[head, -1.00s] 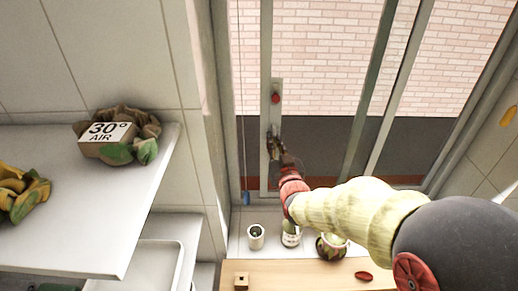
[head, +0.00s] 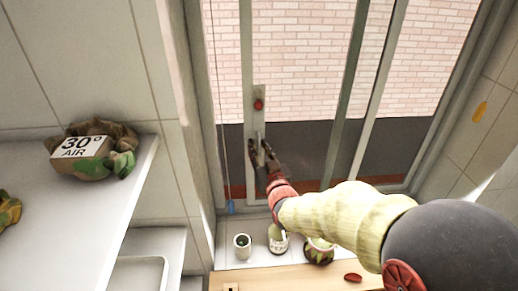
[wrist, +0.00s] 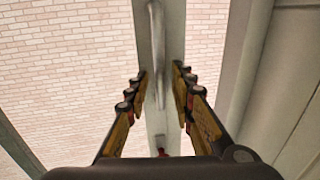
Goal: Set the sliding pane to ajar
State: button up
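The sliding pane is a tall glass panel with a grey upright stile (head: 247,60) on its left side. A pale plate with a red button (head: 258,104) is on the stile. Below the button is an upright metal bar handle (head: 259,128), which also shows in the wrist view (wrist: 157,50). My gripper (head: 259,148) is at the handle. In the wrist view my gripper (wrist: 160,78) is open, with one finger on each side of the handle and visible gaps between. The pane's left stile stands a little right of the window's left frame; whether it is fully shut I cannot tell.
A cup (head: 242,246), a labelled jar (head: 278,238) and a round patterned pot (head: 319,250) stand on the sill below my arm. A blue-ended cord (head: 230,207) hangs left of the stile.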

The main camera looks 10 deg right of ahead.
jog(key=shift+s, duration=0.1)
jog(key=s+d, duration=0.2)
jog(key=s, duration=0.9)
jog(key=shift+s, duration=0.35)
jog(key=s+d+f+m+g+h+b, duration=0.1)
jog(key=s+d+f+g+b, duration=0.25)
jog(key=f+b, duration=0.25)
jog(key=s+d+f+g+h+b, duration=0.1)
jog(key=s+d+f+g+b, duration=0.15)
jog(key=s+f+b, duration=0.3)
jog(key=s+d+f+g+b, duration=0.1)
jog(key=s+f+g+b, duration=0.2)
jog(key=s, duration=0.5)
jog(key=s+d+f+g+b, duration=0.1)
jog(key=s+f+g+b, duration=0.2)
jog(key=s, duration=0.6)
notch_tip(320, 180, down, 3)
jog(key=shift+d+m+h+b, duration=0.3)
jog(key=shift+m+h+b, duration=0.1)
jog(key=shift+b, duration=0.75)
jog(key=shift+w, duration=0.1)
